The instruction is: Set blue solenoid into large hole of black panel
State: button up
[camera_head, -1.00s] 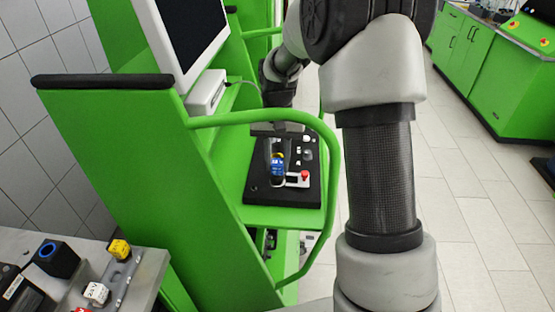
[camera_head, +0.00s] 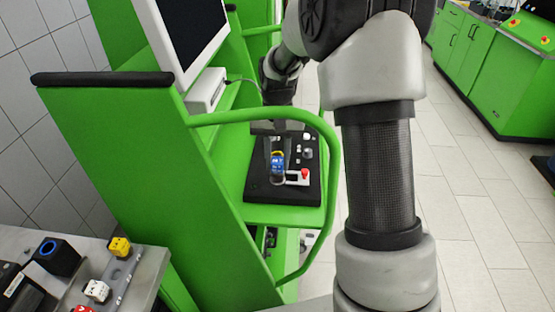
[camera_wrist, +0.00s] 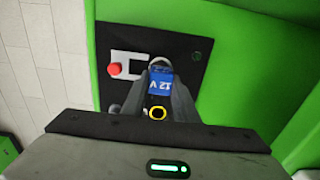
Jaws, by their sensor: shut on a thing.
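The blue solenoid (camera_wrist: 160,87), marked "12 V", is between the two fingers of my gripper (camera_wrist: 160,80) in the wrist view. My gripper is shut on it. A yellow ring shows at its near end. In the head view the blue solenoid (camera_head: 277,162) is over the black panel (camera_head: 258,184). The black panel (camera_wrist: 188,48) fills the middle of the wrist view behind the fingers. A round pale-rimmed part shows at the far end of the solenoid. The large hole is hidden or cannot be made out, and I cannot tell whether the solenoid is in it.
The panel carries a red button (camera_head: 304,174) on a white plate and several small white parts. It lies on a green shelf (camera_head: 255,214), with a green rail (camera_head: 332,190) curving around its right side. A grey bench (camera_head: 148,275) with other parts is at lower left.

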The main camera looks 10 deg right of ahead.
jog(key=shift+f+b, duration=0.75)
jog(key=shift+f, duration=0.35)
dwell(0.4)
jog(key=o, duration=1.4)
jog(key=shift+r, duration=0.15)
jog(key=shift+r+p, duration=2.85)
jog(key=shift+r, duration=1.05)
